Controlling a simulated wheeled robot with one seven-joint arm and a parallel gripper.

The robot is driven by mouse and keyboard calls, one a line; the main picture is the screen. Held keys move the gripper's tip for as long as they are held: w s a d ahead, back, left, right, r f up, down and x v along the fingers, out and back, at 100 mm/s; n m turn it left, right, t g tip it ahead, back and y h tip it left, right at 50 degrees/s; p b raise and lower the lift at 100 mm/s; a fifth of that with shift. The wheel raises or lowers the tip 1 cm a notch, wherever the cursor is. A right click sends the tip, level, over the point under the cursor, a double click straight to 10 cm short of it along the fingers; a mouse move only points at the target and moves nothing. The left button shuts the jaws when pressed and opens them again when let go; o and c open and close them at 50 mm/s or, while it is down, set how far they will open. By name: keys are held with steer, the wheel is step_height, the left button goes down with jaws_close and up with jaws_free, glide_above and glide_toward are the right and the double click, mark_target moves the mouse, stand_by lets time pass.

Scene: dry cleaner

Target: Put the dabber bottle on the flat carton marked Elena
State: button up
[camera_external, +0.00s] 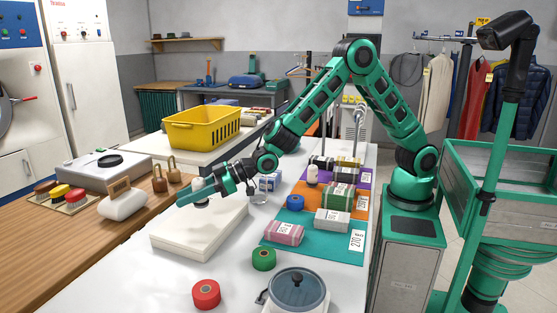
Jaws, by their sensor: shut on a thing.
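My gripper (192,194) reaches left over a flat white carton (188,241) on the white table. It is shut on a small bottle, whose white part (197,183) shows above the fingers. A dark round part shows just below the fingers, over the carton's top. The fingers hide the bottle's middle. I take it for the dabber bottle. I cannot tell whether it touches the carton. No name is legible on the carton from here. Another small white bottle (312,175) stands on the purple mat to the right.
Folded cloth bundles with price tags lie on coloured mats (325,245) right of the carton. Red (206,294), green (263,259) and blue (295,202) rolls and a lidded pot (297,291) stand nearby. A yellow basket (202,128) is behind. Brushes (61,192) lie on the wooden counter at left.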

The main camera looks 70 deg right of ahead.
mark_target(189, 219)
steer(key=shift+w+d+f, duration=0.4)
steer(key=shift+w+d, duration=0.05)
steer(key=shift+w, duration=0.2)
steer(key=shift+f, duration=2)
steer(key=shift+f, duration=0.15)
steer(key=o, duration=1.2)
steer(key=v, duration=1.2)
steer(key=shift+d, duration=0.1)
